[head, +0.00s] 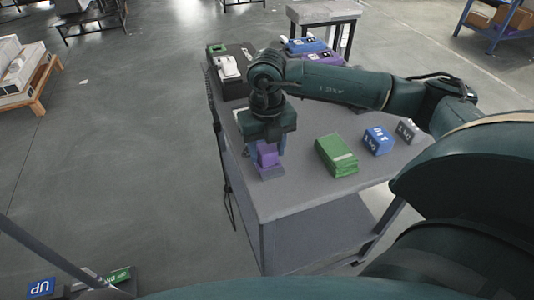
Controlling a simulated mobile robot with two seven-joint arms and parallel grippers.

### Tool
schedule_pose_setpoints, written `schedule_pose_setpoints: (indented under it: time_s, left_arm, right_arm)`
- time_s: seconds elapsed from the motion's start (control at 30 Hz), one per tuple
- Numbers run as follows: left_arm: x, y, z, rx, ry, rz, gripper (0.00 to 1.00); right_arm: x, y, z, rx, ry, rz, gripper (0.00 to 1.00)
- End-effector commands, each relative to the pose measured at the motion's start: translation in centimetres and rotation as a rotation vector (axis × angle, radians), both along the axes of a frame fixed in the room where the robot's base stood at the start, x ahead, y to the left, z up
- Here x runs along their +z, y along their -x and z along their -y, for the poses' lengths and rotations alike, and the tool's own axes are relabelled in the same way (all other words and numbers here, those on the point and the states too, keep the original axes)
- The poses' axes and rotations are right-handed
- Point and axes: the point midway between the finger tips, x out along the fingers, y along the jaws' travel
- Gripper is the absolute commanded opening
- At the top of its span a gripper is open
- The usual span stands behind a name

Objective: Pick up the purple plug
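The purple plug (267,156) is a small purple block near the left edge of the grey table (300,193). It sits at a dark grey base piece (271,173). My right gripper (267,153) points down over the plug, with its fingers at the plug's sides and the purple showing between them. Whether the fingers press on the plug or stand slightly apart from it is too small to tell. The plug's top is hidden by the gripper. My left gripper is not in view.
A green block (336,155), a blue block (378,140) and a grey block (407,131) stand to the right on the table. A white item (228,67) and a green piece (216,49) are at the far left end. Blue and purple boxes (305,46) lie behind my arm.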

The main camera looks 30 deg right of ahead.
Motion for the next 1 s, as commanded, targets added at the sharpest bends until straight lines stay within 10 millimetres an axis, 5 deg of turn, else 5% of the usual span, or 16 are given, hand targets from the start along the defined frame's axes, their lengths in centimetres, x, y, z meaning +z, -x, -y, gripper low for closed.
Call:
schedule_pose_setpoints:
  time_s: [0.37,0.63,1.0]
  left_arm:
    - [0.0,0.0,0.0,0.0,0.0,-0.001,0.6]
    - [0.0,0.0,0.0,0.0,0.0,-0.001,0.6]
    - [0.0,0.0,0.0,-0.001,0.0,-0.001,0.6]
  right_arm:
    - [0.0,0.0,0.0,0.0,0.0,0.0,0.17]
    - [0.4,0.0,0.0,0.0,-0.001,0.001,0.16]
    - [6.9,-0.1,0.0,0.001,-0.001,0.004,0.16]
